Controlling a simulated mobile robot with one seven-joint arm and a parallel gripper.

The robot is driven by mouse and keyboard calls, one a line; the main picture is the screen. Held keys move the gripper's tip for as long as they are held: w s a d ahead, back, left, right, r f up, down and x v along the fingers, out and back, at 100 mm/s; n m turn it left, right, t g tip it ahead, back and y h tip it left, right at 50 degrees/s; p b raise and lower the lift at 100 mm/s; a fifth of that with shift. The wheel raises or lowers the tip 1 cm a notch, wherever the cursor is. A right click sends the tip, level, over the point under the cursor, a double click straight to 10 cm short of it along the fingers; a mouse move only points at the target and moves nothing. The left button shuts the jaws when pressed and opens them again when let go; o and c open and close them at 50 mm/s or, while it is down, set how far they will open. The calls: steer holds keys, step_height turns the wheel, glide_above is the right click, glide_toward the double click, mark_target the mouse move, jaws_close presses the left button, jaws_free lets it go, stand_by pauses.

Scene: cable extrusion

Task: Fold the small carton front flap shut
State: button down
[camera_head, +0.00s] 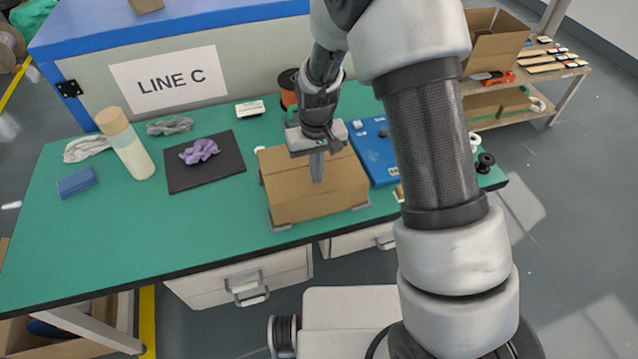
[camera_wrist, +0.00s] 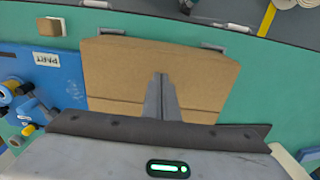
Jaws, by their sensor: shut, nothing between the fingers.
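The small brown carton (camera_head: 311,203) sits on the green bench between grey corner brackets. Its top looks covered, with flap panels lying about flat and a crease line across them in the wrist view (camera_wrist: 115,62). I cannot tell exactly where the front flap's edge lies or whether it is fully down. My gripper (camera_head: 317,176) is over the middle of the carton top, pointing down, with its fingers together and empty. In the wrist view the fingertips (camera_wrist: 161,78) overlap the carton; whether they touch it is unclear. My gripper hides part of the top.
A blue tray or board (camera_head: 374,155) with small parts lies close to the carton's right. A black mat (camera_head: 205,170) with a purple cloth (camera_head: 199,151) lies to the left. A bottle (camera_head: 128,148) and a blue block (camera_head: 77,183) stand further left. The bench's front left is clear.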

step_height(320, 180, up, 8)
steer(key=p, duration=0.6)
steer(key=shift+w+r, duration=0.1)
stand_by(1.0)
